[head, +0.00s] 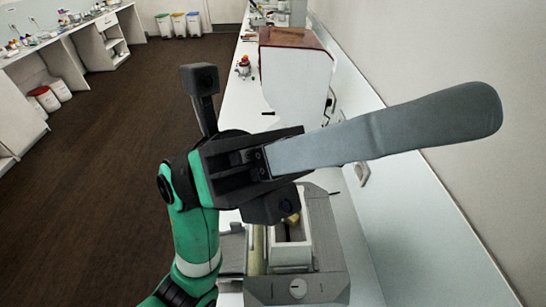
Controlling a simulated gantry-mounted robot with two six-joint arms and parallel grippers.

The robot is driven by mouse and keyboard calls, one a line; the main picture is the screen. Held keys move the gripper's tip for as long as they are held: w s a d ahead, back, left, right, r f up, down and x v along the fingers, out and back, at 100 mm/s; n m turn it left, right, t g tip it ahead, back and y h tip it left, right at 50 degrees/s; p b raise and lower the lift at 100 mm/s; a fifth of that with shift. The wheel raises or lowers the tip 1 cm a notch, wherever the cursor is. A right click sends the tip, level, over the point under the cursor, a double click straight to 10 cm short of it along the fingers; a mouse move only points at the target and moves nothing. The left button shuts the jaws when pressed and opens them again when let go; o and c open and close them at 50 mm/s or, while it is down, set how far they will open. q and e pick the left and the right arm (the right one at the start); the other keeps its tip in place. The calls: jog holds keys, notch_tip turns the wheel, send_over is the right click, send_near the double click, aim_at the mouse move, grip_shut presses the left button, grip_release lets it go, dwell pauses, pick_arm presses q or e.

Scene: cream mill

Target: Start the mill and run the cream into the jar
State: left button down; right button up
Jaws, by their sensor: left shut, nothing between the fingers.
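A grey machine (325,240), which looks like the mill, stands on the white counter below my left gripper. My left gripper (482,110) is shut and empty. Its long grey fingers lie together and point right, above and apart from the machine. The gripper body hides the machine's back left part. I cannot make out the jar or any cream. My right gripper is not in view.
A white cabinet (295,85) with a reddish-brown top stands farther back on the counter. A small red and yellow item (243,66) is to its left. The wall closes off the right side. Dark floor lies open on the left.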

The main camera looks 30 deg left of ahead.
pick_arm(q)
jog(key=w+d+f+n+t+y+p, duration=0.1)
jog(key=w+d+f+n+t+y, duration=0.1)
jog(key=w+f+n+t+y, duration=0.5)
jog(key=w+a+f+n+y+p, duration=0.1)
jog(key=w+a+f+y, duration=0.2)
jog(key=f, duration=0.4)
jog(key=w+a+f+n+y+p, duration=0.1)
jog(key=w+a+f+y, duration=0.3)
jog(key=a+f, duration=0.1)
jog(key=w+a+f+n+g+y+p, duration=0.1)
jog(key=w+a+f+y, duration=0.2)
jog(key=f, duration=0.5)
jog(key=shift+w+a+f, duration=0.3)
jog(key=shift+w+a, duration=0.2)
jog(key=shift+a, duration=0.15)
jog(key=a+n+y+p, duration=0.2)
jog(key=a+n, duration=0.1)
jog(key=a, duration=0.6)
jog(key=shift+w+a+f+y, duration=0.25)
jog(key=shift+w+f+y, duration=0.1)
jog(key=shift+w+y, duration=0.1)
